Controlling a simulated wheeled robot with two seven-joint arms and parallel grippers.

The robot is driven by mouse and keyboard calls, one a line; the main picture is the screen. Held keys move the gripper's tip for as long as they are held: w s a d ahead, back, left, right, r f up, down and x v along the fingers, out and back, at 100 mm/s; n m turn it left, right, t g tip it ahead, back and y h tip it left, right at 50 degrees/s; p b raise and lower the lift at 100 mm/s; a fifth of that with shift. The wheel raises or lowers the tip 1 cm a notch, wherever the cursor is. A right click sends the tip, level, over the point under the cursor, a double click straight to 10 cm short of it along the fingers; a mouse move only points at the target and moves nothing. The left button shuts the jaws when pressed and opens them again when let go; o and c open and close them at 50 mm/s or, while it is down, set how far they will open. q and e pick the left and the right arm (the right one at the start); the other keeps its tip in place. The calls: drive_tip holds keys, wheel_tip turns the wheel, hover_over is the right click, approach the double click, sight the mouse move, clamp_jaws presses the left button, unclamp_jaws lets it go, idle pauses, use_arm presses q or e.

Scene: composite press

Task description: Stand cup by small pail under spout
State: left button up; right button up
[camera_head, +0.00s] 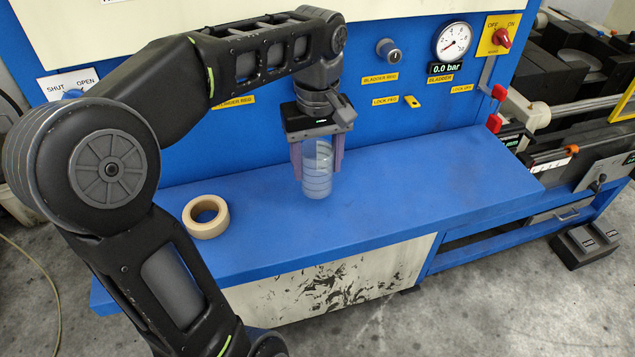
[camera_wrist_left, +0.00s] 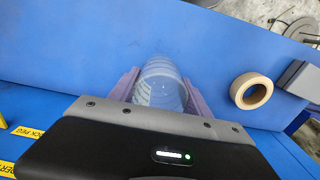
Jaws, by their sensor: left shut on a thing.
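A clear, ribbed cup (camera_head: 318,176) is upright at the blue bench, in front of the blue panel. My left gripper (camera_head: 317,172) comes down on it from above, with a pale purple finger on each side, shut on the cup. In the left wrist view the cup (camera_wrist_left: 160,88) sits between the two fingers of the gripper (camera_wrist_left: 160,95). I cannot tell whether the cup's base touches the bench. No small pail or spout can be made out. My right gripper is not in view.
A tan tape roll (camera_head: 206,216) lies on the blue bench (camera_head: 420,190), left of the cup; it also shows in the left wrist view (camera_wrist_left: 251,91). The bench right of the cup is clear. A gauge (camera_head: 453,41) and knob (camera_head: 388,51) are on the panel behind.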

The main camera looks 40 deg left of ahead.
sight(317, 178)
use_arm(q)
wheel_tip(317, 178, down, 4)
drive_tip(key=shift+r, duration=0.2)
idle(0.3)
drive_tip(key=shift+f, duration=0.15)
drive_tip(key=o, duration=1.3)
drive_tip(key=shift+o, duration=0.2)
